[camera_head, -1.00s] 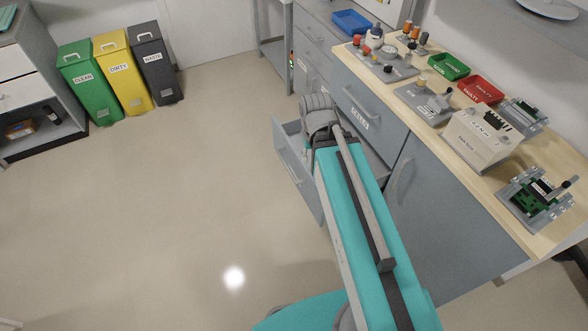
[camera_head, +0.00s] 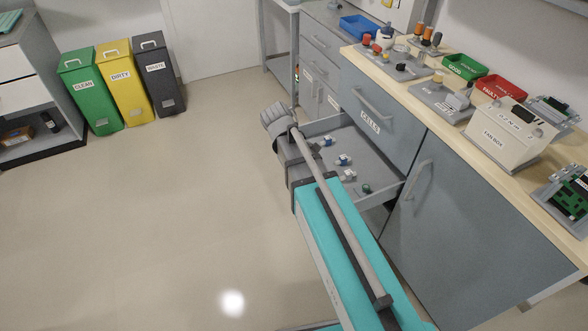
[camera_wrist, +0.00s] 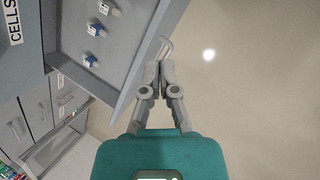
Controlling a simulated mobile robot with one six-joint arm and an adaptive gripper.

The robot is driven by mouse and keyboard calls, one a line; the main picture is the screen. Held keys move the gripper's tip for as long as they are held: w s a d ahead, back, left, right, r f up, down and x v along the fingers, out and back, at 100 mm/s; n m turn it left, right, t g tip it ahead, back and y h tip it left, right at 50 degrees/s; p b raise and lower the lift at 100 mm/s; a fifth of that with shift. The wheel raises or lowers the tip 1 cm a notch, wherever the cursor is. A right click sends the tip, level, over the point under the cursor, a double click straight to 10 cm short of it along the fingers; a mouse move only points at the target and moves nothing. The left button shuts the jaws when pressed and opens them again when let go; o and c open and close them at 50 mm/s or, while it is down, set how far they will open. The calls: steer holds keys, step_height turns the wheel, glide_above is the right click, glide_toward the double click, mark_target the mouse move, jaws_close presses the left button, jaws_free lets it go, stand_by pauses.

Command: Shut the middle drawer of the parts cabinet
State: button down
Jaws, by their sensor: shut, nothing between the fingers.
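The middle drawer is pulled out below the closed drawer labelled CELLS (camera_head: 372,112) in the grey parts cabinet (camera_head: 425,205). Its side wall (camera_head: 322,125) and floor show in the head view, with several small parts (camera_head: 343,160) inside. My arm hides most of its front there. In the wrist view the drawer (camera_wrist: 120,50) is on the left, and its bar handle (camera_wrist: 166,45) stands out from the front. My gripper (camera_wrist: 152,66) is shut and empty, its tips just outside the drawer front, close to the handle. I cannot tell whether they touch.
The worktop above holds a fan box (camera_head: 496,134), a green tray (camera_head: 464,69), a red tray (camera_head: 500,88) and fixtures. A cabinet door (camera_head: 440,190) is beside the drawer. Green, yellow and grey bins (camera_head: 160,78) stand far left. Open floor (camera_head: 190,210) lies left of my arm.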

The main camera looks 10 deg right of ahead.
steer(key=w+a+f+n+t+h+b, duration=0.3)
steer(key=w+a+f+n+h+b, duration=0.3)
steer(key=w+a+f+n+b, duration=0.6)
steer(key=w+f+b, duration=0.1)
steer(key=w+b, duration=0.1)
steer(key=b, duration=0.6)
steer(key=shift+f+h, duration=0.35)
steer(key=shift+h, duration=0.05)
steer(key=shift+f, duration=0.1)
steer(key=b+x, duration=0.1)
steer(key=x, duration=0.3)
steer(key=b+x, duration=0.2)
steer(key=x, duration=0.2)
steer(key=r+b+x, duration=0.1)
steer(key=b+x, duration=0.1)
steer(key=x, duration=0.2)
steer(key=shift+d+r, duration=0.1)
steer(key=shift+d, duration=0.2)
steer(key=shift+w+d, duration=0.25)
steer(key=shift+d, duration=0.45)
steer(key=shift+w+d, duration=0.1)
steer(key=shift+d, duration=0.05)
